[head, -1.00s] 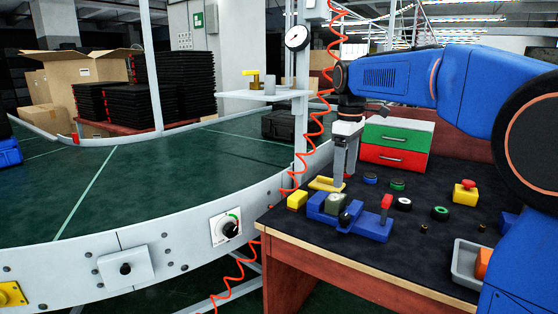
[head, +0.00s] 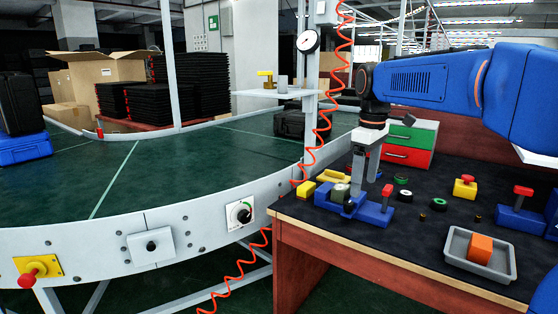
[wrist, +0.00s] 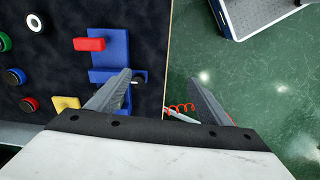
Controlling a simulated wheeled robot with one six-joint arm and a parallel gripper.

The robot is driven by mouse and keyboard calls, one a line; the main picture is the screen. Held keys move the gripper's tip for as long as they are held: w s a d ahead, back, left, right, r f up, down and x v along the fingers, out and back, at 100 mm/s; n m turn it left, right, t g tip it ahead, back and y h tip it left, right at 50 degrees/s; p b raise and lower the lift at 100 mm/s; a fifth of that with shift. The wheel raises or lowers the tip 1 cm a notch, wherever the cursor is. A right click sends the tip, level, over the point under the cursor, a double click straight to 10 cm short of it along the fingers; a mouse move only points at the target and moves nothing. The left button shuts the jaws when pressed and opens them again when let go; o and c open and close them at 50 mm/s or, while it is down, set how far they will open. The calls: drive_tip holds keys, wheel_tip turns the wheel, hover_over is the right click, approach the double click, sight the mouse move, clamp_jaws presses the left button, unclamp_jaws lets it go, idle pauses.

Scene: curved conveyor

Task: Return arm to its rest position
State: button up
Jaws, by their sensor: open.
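My blue arm (head: 430,75) reaches in from the right in the head view, over the dark workbench. My gripper (head: 362,190) hangs down from it with its two grey fingers apart and nothing seen between them. The fingers overlap the blue fixture with a red handle (head: 375,213) in the head view. In the wrist view my gripper (wrist: 160,77) shows open, with the left finger over the blue fixture (wrist: 108,75) and the right finger over the green floor beyond the bench edge. I cannot tell the exact height of the fingertips above the fixture.
Green and red drawers (head: 405,157) stand behind the gripper. A grey tray with an orange block (head: 480,247) and a second blue fixture (head: 520,218) lie to the right. The curved conveyor (head: 130,185) and a post with a coiled red hose (head: 322,130) are left.

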drive_tip(key=s+d+f+m+t, duration=0.1)
drive_tip(key=s+f, duration=0.4)
drive_tip(key=s, duration=0.5)
drive_tip(key=s+d+f+m+t, duration=0.2)
drive_tip(key=s+f+m, duration=0.3)
drive_tip(key=s, duration=0.5)
drive_tip(key=s+d+f+m+t, duration=0.1)
drive_tip(key=s+d+f+m, duration=0.2)
drive_tip(key=s+f, duration=0.4)
drive_tip(key=s, duration=0.3)
drive_tip(key=shift+f+m, duration=0.25)
drive_tip(key=shift+m, duration=0.15)
